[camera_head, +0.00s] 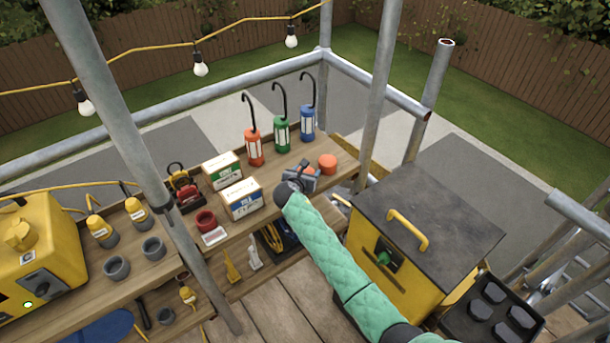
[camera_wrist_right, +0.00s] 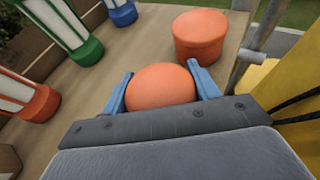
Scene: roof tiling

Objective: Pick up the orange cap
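Two orange caps are at the right end of the wooden shelf. One orange cap (camera_wrist_right: 160,85) lies between the blue fingers of my right gripper (camera_wrist_right: 161,76) in the right wrist view. The fingers flank it closely on both sides; whether they press on it I cannot tell. In the head view my right gripper (camera_head: 306,170) partly hides this cap. A second, short round orange cap (camera_head: 327,161) stands just beyond and to the right, apart from the gripper; it also shows in the right wrist view (camera_wrist_right: 199,38). My left gripper is not in view.
Orange (camera_head: 254,147), green (camera_head: 281,134) and blue (camera_head: 307,123) hooked lanterns stand behind the gripper. Two small boxes (camera_head: 242,199) are to its left. A yellow box with a dark lid (camera_head: 430,225) and a metal pole (camera_head: 381,80) stand to its right.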

